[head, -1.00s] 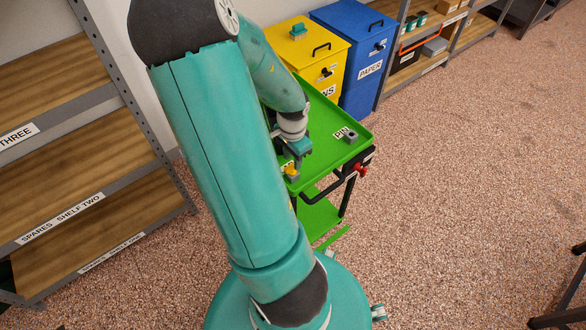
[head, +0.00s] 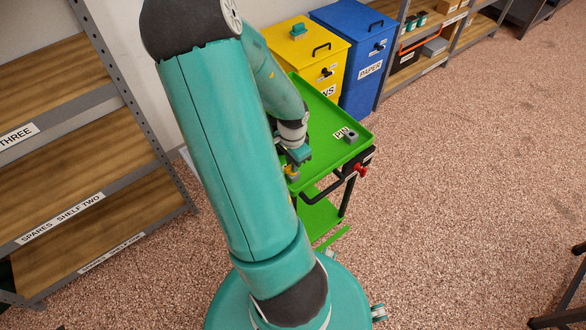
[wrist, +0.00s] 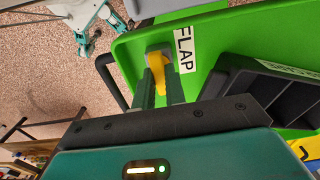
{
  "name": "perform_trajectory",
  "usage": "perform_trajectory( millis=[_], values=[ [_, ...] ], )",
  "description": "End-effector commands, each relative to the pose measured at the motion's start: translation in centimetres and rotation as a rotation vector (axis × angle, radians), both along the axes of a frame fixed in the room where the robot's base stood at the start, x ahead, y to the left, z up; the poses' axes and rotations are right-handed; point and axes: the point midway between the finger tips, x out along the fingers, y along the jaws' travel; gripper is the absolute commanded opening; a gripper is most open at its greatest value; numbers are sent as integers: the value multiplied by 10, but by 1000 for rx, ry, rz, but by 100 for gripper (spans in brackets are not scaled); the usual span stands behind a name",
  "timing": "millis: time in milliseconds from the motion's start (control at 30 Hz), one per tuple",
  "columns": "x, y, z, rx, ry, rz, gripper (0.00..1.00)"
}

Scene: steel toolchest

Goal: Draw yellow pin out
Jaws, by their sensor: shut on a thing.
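The yellow pin (wrist: 157,72) shows between my two fingers in the wrist view, against a grey block (wrist: 158,47) beside a FLAP label. My gripper (wrist: 159,88) is shut on the pin. In the head view, the yellow pin (head: 291,170) shows just below my gripper (head: 296,160), at the near left edge of the green cart top (head: 318,122). My fingers partly hide the pin, and I cannot tell how deep it sits in the block.
A second grey block (head: 350,137) stands by a PIN label on the cart. A black compartment tray (wrist: 262,95) lies close right of my gripper in the wrist view. Yellow (head: 312,60) and blue (head: 355,55) bins stand behind.

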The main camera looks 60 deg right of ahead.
Motion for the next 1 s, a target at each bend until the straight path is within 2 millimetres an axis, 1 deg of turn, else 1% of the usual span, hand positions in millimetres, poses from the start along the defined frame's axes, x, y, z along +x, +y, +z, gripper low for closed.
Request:
perform_trajectory(
  millis=[1000],
  values=[
    [0, 0, 12, 0, -1, 0, 0]
  ],
)
